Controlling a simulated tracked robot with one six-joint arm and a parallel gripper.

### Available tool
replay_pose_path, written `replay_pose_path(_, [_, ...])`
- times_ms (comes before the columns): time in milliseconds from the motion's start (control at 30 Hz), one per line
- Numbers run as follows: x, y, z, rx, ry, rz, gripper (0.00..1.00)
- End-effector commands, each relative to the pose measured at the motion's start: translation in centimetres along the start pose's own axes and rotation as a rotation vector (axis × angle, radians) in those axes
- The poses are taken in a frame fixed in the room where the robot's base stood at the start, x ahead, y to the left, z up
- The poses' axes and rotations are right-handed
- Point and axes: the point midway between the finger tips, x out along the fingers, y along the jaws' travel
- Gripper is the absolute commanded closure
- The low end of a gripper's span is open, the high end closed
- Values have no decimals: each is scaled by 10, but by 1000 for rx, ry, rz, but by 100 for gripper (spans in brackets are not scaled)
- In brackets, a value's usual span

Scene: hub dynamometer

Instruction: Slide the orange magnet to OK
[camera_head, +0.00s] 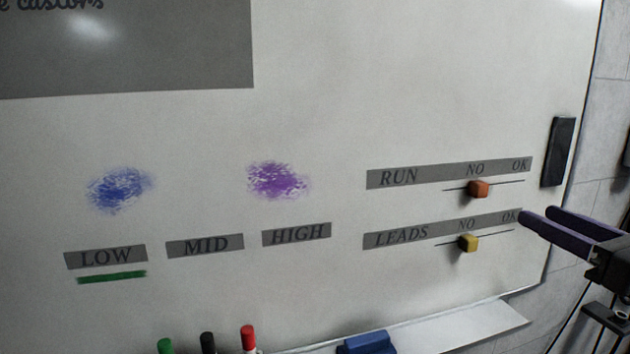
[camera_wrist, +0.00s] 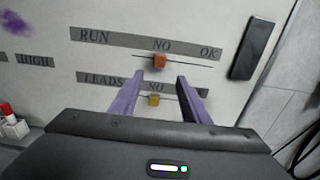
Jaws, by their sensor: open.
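The orange magnet (camera_head: 479,189) sits on the thin line under the RUN strip (camera_head: 449,173), below the word NO and left of OK. It also shows in the wrist view (camera_wrist: 159,61), ahead of and slightly above the gap between my fingertips. My gripper (camera_head: 538,215) is open and empty, in front of the board near the right end of the LEADS strip (camera_head: 442,229). In the wrist view its two purple fingers (camera_wrist: 161,76) point at the board, apart from the orange magnet. A yellow magnet (camera_head: 468,243) sits on the LEADS line under NO and shows between the fingers in the wrist view.
A dark block (camera_head: 558,152) is on the board's right edge. A pen tray (camera_head: 450,332) runs below with a blue eraser (camera_head: 367,343) and several markers (camera_head: 248,339). Purple (camera_head: 277,180) and blue scribbles (camera_head: 120,189) are at left. The board around the RUN line looks clear.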

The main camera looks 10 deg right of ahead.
Motion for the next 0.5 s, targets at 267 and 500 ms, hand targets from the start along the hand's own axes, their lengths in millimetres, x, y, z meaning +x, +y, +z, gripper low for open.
replay_pose_path(267, [1,0,0,-2,1,-1,58])
replay_pose_path(500, [15,0,0,-2,0,1,58])
